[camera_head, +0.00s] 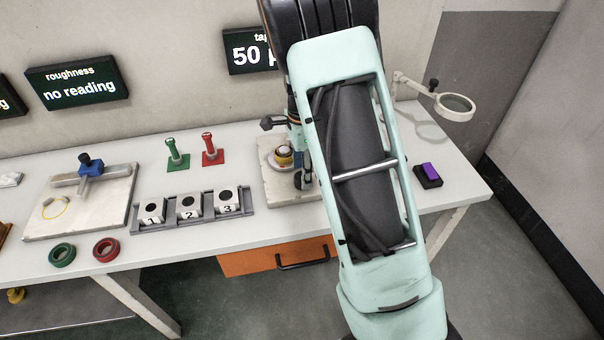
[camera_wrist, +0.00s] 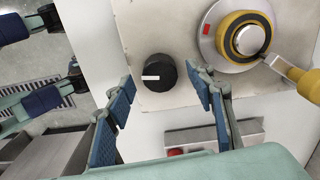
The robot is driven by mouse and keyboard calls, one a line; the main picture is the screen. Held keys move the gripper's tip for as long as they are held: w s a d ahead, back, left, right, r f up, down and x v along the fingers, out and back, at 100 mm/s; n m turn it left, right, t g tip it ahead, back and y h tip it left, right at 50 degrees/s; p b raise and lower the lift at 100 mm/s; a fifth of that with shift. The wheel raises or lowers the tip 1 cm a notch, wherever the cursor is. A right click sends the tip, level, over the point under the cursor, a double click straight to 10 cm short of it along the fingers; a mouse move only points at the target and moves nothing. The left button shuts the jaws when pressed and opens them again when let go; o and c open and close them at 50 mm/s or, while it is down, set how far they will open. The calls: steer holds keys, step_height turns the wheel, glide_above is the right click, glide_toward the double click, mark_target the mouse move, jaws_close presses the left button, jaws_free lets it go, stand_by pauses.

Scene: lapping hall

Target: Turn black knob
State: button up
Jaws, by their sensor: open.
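The black knob (camera_wrist: 156,73) is round, with a white pointer mark that points left in the wrist view. It sits on a pale worn plate (camera_wrist: 118,18). My gripper (camera_wrist: 160,76) is open, with one blue-padded finger to the left of the knob and the other to its right. Gaps show on both sides, and I cannot tell how far the fingertips are above the plate. In the head view my arm covers most of this spot; the plate (camera_head: 276,192) shows to its left, and the knob cannot be made out clearly.
A yellow-and-steel round piece (camera_wrist: 243,38) stands close right of the knob, with a yellow-handled arm (camera_wrist: 305,80) beside it. The numbered block rack (camera_head: 192,210), green stamp (camera_head: 176,155) and red stamp (camera_head: 211,150) lie left. A purple-topped box (camera_head: 429,174) and magnifier (camera_head: 456,105) stand right.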

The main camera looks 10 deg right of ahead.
step_height(320, 180, up, 10)
steer(key=shift+r, duration=0.2)
stand_by(0.4)
